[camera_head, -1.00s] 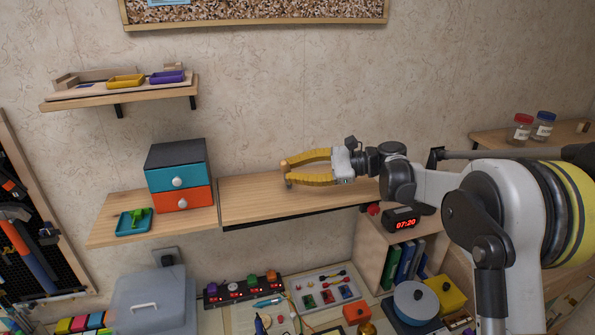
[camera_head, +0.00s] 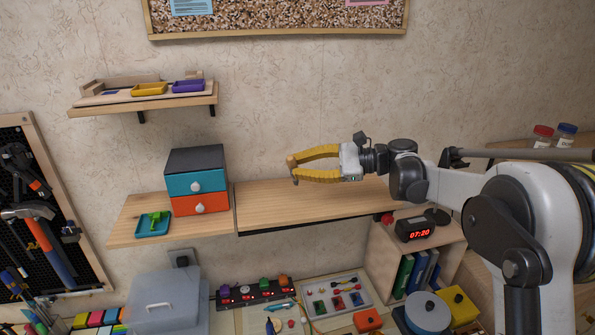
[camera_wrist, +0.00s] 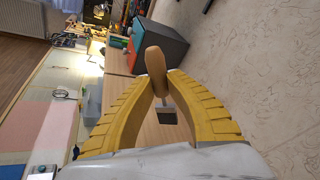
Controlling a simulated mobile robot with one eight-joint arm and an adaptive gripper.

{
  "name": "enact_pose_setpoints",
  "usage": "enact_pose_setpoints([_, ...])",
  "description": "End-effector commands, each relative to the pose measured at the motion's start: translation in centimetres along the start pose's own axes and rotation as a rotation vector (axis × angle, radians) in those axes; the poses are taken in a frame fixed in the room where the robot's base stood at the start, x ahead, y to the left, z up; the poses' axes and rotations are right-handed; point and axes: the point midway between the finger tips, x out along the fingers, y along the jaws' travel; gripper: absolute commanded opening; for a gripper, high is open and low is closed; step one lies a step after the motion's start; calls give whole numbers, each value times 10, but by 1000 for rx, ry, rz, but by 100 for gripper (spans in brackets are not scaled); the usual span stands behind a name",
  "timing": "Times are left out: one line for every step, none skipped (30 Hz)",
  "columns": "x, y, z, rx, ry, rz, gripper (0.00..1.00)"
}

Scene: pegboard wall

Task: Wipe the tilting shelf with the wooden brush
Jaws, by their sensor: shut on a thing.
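My gripper (camera_head: 292,162) is shut on the wooden brush (camera_wrist: 155,62). In the head view the fingertips hide most of the brush. The tilting shelf appears to be the long wooden board (camera_head: 300,206) with a dark strip under its front edge. Its top looks bare. My gripper is over the shelf's left half, toward the back.
A teal and orange drawer box (camera_head: 198,180) stands just left of the board, beside a teal tray (camera_head: 153,224) with a green thing. A small shelf (camera_head: 145,99) hangs higher left. A clock (camera_head: 414,230) and a red knob (camera_head: 387,218) are close to the board's right end.

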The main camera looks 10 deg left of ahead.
Motion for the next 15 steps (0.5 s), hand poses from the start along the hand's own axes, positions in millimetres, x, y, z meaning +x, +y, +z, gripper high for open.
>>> enact_pose_setpoints([-2,-5,7,0,0,0,0])
enact_pose_setpoints([-2,-7,10,0,0,0,0])
enact_pose_setpoints([-3,-9,13,0,0,0,0])
enact_pose_setpoints([-4,-11,16,0,0,0,0])
enact_pose_setpoints([-4,-12,17,0,0,0,0])
enact_pose_setpoints([-5,-13,19,0,0,0,0])
enact_pose_setpoints([-5,-13,19,0,0,0,0])
enact_pose_setpoints([-5,-13,19,0,0,0,0])
enact_pose_setpoints([-5,-13,19,0,0,0,0])
enact_pose_setpoints([-5,-13,19,0,0,0,0])
enact_pose_setpoints([-5,-13,18,0,0,0,0])
enact_pose_setpoints([-5,-13,18,0,0,0,0])
enact_pose_setpoints([-4,-13,18,0,0,0,0])
enact_pose_setpoints([-4,-13,18,0,0,0,0])
enact_pose_setpoints([-5,-13,19,0,0,0,0])
